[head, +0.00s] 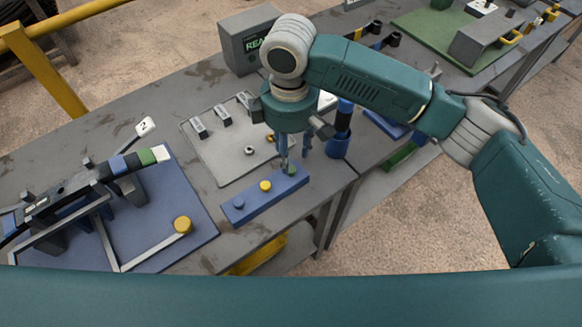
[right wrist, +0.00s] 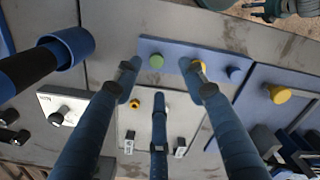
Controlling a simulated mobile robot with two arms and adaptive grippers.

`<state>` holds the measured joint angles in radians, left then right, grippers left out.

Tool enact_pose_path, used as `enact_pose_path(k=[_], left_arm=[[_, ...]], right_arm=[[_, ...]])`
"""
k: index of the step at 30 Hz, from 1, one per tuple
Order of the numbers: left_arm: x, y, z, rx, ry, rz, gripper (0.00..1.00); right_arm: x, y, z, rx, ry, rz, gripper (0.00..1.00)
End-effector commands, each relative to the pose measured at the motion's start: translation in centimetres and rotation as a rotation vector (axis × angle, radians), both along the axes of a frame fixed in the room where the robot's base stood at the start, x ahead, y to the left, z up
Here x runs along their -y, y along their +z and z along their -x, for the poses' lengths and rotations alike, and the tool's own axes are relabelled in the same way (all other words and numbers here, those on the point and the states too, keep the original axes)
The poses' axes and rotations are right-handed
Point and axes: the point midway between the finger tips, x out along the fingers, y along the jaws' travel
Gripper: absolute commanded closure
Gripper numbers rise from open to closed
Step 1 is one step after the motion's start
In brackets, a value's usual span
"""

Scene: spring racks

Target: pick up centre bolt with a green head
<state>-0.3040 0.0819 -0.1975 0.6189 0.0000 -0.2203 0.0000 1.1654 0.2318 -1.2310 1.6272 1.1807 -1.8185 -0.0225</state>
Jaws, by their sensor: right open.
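The green-headed bolt (head: 291,169) stands at the right end of a long blue block (head: 250,204) near the table's front edge. A yellow-headed bolt (head: 265,185) and a blue-headed bolt (head: 239,202) stand in the same block. My right gripper (head: 288,155) points down just above the green bolt and partly covers it. In the right wrist view, the gripper's fingers (right wrist: 161,78) are spread and empty. The green head (right wrist: 156,61) shows between the two upper fingertips, and the yellow head (right wrist: 199,67) is partly behind one fingertip. My left gripper is out of view.
A light grey plate (head: 208,160) with small parts lies behind the block. A blue mat (head: 190,215) with a fixture and yellow knob (head: 182,225) is at left. A grey display box (head: 238,45) and a blue cup (head: 337,145) stand nearby.

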Motion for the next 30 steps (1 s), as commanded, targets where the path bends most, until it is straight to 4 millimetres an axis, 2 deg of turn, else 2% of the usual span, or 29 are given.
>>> enact_pose_path(k=[3, 6, 13, 18, 26, 30], left_arm=[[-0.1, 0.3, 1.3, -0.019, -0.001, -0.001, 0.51], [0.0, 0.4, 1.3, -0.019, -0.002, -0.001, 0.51], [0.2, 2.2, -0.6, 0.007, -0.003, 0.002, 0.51], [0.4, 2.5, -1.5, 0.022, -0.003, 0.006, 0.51], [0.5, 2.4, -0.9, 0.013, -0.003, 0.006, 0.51], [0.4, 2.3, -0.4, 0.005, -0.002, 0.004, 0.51]], right_arm=[[0.0, -1.4, 0.0, 0.0, -0.002, 0.0, 0.58], [0.0, -2.0, -0.1, 0.001, -0.001, -0.001, 0.58], [0.3, -4.8, -0.3, -0.001, -0.003, 0.0, 0.58], [0.2, -6.9, -0.4, 0.003, -0.002, -0.002, 0.58], [0.2, -7.3, -0.4, 0.004, -0.001, -0.002, 0.58], [0.2, -7.2, -0.4, 0.004, -0.001, -0.002, 0.84]])
